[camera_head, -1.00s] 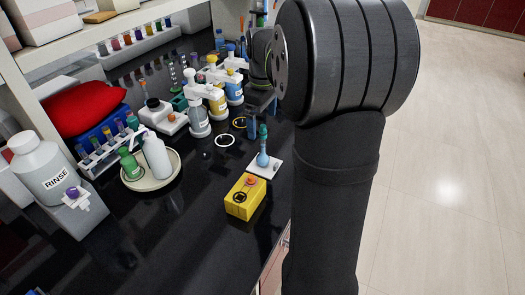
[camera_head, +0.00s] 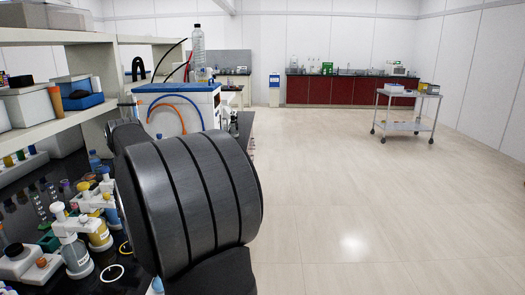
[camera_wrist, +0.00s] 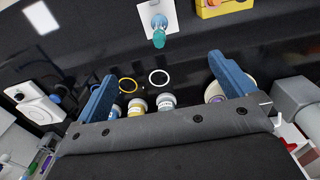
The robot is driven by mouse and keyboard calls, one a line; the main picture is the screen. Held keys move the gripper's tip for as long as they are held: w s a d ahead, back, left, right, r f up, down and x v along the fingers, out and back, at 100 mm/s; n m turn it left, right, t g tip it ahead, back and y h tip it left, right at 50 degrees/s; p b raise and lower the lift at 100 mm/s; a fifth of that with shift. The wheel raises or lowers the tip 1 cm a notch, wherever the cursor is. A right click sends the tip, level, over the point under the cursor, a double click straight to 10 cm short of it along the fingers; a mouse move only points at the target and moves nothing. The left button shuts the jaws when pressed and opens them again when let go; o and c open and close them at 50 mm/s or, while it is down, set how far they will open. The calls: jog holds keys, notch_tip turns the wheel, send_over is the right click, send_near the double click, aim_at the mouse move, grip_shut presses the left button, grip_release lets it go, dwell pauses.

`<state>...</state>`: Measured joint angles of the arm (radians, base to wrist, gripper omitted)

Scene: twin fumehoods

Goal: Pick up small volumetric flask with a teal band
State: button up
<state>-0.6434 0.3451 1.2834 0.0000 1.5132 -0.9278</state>
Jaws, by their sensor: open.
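In the wrist view, a small flask with a blue body and a teal top (camera_wrist: 159,38) stands on a white plate (camera_wrist: 143,14) near the top edge. Its band cannot be told apart from the top at this size. In the head view, my dark arm link covers the middle, and the gripper and flask cannot be made out.
Dispenser bottles (camera_head: 75,252) stand left of my arm; they also show between the fingers in the wrist view (camera_wrist: 166,102). A white ring (camera_wrist: 160,77) and a yellow ring lie on the dark bench. A yellow box (camera_wrist: 226,6) is right of the plate. Open floor (camera_head: 390,220) lies right.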

jog(key=c, duration=1.2)
jog(key=shift+o, duration=0.2)
jog(key=f+m, duration=0.1)
jog(key=f, duration=0.2)
jog(key=f+m, duration=0.2)
jog(key=f, duration=0.1)
jog(key=f+m, duration=0.1)
jog(key=f, duration=0.2)
jog(key=shift+s+d+f, duration=0.1)
jog(key=shift+d, duration=0.2)
jog(key=shift+a+f, duration=0.15)
jog(key=shift+f, duration=1.25)
jog(key=shift+a+f, duration=0.1)
jog(key=shift+f, duration=1.25)
